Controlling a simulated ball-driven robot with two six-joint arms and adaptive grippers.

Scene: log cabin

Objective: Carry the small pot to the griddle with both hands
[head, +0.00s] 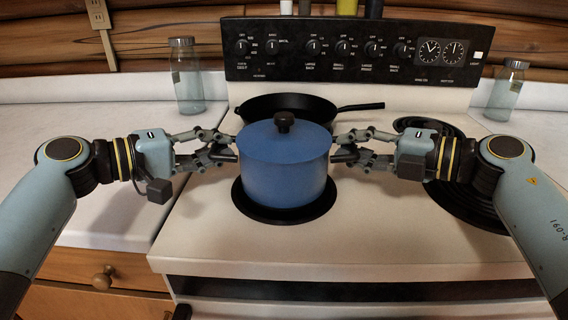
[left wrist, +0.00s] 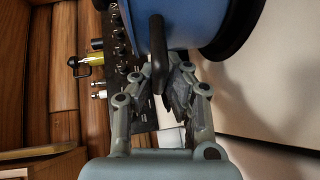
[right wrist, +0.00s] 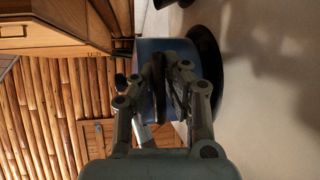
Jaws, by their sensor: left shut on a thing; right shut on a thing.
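The small pot (head: 284,165) is blue with a blue lid and a black knob. It is upright over a black round plate (head: 285,213) at the stove's front left; I cannot tell whether it touches it. My left gripper (head: 230,147) is shut on the pot's left handle, a dark loop in the left wrist view (left wrist: 157,45). My right gripper (head: 339,149) is shut on the right handle, partly hidden between the fingers in the right wrist view (right wrist: 158,75). A flat black pan (head: 330,106) with a long handle, possibly the griddle, lies behind the pot, partly hidden.
A coil burner (head: 470,195) is at the right of the stove, partly behind my right arm. The control panel (head: 350,48) rises at the back. Glass jars stand on the left counter (head: 187,80) and right counter (head: 507,90). The stove's front strip is clear.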

